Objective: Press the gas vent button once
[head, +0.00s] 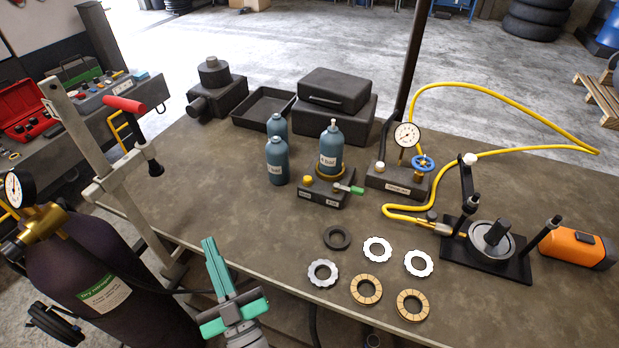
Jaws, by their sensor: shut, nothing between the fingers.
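A small dark block (325,197) stands near the middle of the table. It has a yellow button (308,179) on its left part and a green-ended lever (350,188) on its right. Two small labels on its front are too small to read surely. A blue-grey bottle (330,150) stands upright in a yellow ring on the block. My gripper (209,243), with green fingers, is shut and empty. It is at the table's front edge, left of and nearer than the block, apart from the button.
Two loose bottles (277,160) stand left of the block. A gauge unit (400,180) with a yellow hose stands to its right. Several rings (366,289) lie in front. A dark gas cylinder (100,290) and a lever press (105,150) stand at the left. The table's left front is clear.

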